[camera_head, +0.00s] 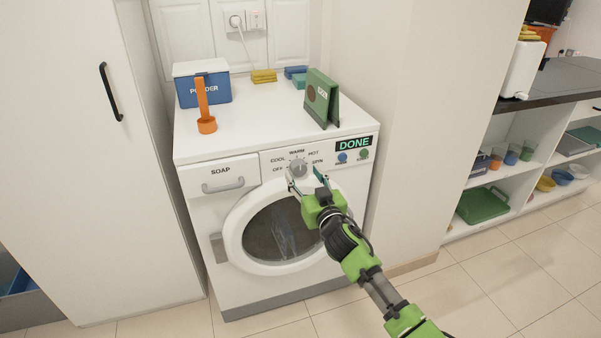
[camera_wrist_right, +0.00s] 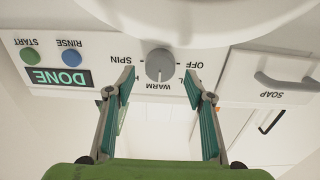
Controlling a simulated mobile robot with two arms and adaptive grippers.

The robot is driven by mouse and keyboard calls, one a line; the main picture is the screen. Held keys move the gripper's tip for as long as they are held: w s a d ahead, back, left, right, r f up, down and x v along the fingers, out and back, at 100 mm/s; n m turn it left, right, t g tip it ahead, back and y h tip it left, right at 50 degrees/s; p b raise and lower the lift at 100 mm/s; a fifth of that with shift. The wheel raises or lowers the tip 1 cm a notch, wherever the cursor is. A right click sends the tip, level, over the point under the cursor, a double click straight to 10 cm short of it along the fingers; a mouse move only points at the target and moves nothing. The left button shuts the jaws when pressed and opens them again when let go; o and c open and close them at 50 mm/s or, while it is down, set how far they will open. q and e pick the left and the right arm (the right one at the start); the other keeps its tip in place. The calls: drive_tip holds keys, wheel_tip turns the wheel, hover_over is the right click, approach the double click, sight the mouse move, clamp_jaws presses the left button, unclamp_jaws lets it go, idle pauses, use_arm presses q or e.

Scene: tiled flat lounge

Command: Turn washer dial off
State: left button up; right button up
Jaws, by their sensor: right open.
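The white washer (camera_head: 222,219) stands against the wall. Its grey round dial (camera_head: 298,168) is on the front panel, ringed by the labels OFF, COOL, WARM, HOT and SPIN. In the right wrist view, which is upside down, the dial (camera_wrist_right: 159,64) has a pale mark that appears to point at WARM. My right gripper (camera_head: 306,181) is open and empty in front of the panel. In the wrist view its two fingertips (camera_wrist_right: 158,79) are spread to either side of the dial, apparently apart from it. My left gripper is not in view.
The DONE display (camera_head: 354,143), blue RINSE button (camera_head: 342,157) and green START button (camera_head: 364,154) are right of the dial. The soap drawer (camera_head: 219,178) is left. A powder box (camera_head: 203,90), orange scoop (camera_head: 206,125) and green folded stand (camera_head: 320,100) are on top.

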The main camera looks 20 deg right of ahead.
sight(300, 170)
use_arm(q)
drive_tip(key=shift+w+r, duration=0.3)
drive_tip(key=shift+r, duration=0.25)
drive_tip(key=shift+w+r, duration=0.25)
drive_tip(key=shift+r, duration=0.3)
use_arm(e)
drive_tip(key=shift+w+a, duration=0.1)
drive_tip(key=shift+w, duration=1.55)
drive_tip(key=c, duration=1.1)
